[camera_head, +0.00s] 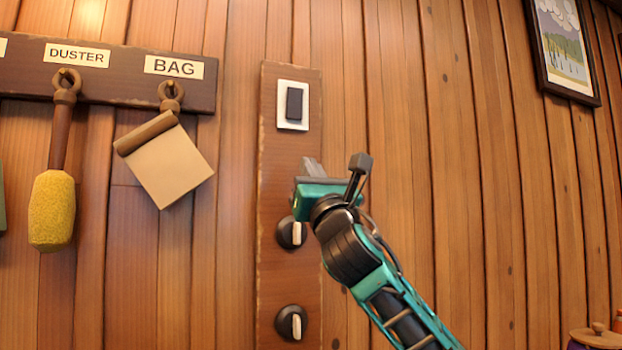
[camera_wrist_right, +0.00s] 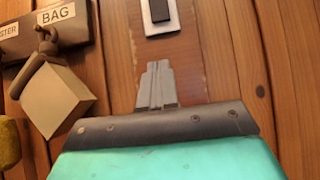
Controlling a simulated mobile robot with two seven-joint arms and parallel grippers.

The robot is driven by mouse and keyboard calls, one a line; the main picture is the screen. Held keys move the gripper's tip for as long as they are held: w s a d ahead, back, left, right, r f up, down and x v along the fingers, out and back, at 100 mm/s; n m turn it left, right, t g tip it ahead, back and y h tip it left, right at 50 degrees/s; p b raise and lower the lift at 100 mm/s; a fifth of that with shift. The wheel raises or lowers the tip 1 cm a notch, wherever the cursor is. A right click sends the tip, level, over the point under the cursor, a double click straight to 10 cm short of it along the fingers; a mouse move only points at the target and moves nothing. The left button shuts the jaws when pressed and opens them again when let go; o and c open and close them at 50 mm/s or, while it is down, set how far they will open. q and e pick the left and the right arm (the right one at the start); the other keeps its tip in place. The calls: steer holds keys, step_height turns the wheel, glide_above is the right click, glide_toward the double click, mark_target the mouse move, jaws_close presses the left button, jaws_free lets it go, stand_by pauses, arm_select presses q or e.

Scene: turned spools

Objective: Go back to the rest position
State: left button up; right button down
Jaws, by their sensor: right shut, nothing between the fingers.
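My right gripper (camera_head: 311,165) is in front of the brown switch panel on the wood wall, below the light switch. In the right wrist view its fingers (camera_wrist_right: 157,85) are together with nothing between them, pointing up toward the switch. My right arm comes in from the lower right. My left gripper is in neither view.
The dark switch (camera_head: 294,103) sits on the panel (camera_head: 275,165), above two knobs (camera_head: 291,233) (camera_head: 291,322). At left, a yellow duster (camera_head: 52,208) and a tan bag (camera_head: 167,168) hang from a labelled rack (camera_head: 125,75). A framed picture (camera_head: 562,50) hangs upper right.

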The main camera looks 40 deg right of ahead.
steer(key=shift+s+f, duration=0.1)
steer(key=shift+s, duration=0.05)
stand_by(0.3)
steer(key=w+a+f+m+g+y, duration=0.1)
steer(key=w+a+f+m+y, duration=0.1)
steer(key=f, duration=0.5)
steer(key=w+a+f+m+g+y, duration=0.1)
steer(key=w+a+f+g+y, duration=0.15)
steer(key=f, duration=0.45)
steer(key=w+a+f+m+y, duration=0.1)
steer(key=w+f+m, duration=0.15)
steer(key=f, duration=0.55)
steer(key=s+a+f+m+g+y+p, duration=0.1)
steer(key=a+f+m+g, duration=0.15)
steer(key=f, duration=0.55)
steer(key=s+a+f+m+g+y, duration=0.1)
steer(key=a+f+m, duration=0.15)
steer(key=f, duration=0.65)
steer(key=s+a+f+m+g, duration=0.3)
steer(key=s+f+m, duration=0.7)
steer(key=s+f, duration=0.3)
steer(key=s+a+f+m+g+p, duration=0.1)
steer(key=s+a+f+m+g, duration=0.2)
steer(key=s+f+m, duration=0.7)
steer(key=s+f+g+y, duration=0.1)
steer(key=s+f, duration=0.3)
steer(key=f, duration=0.4)
steer(key=shift+f+g, duration=0.3)
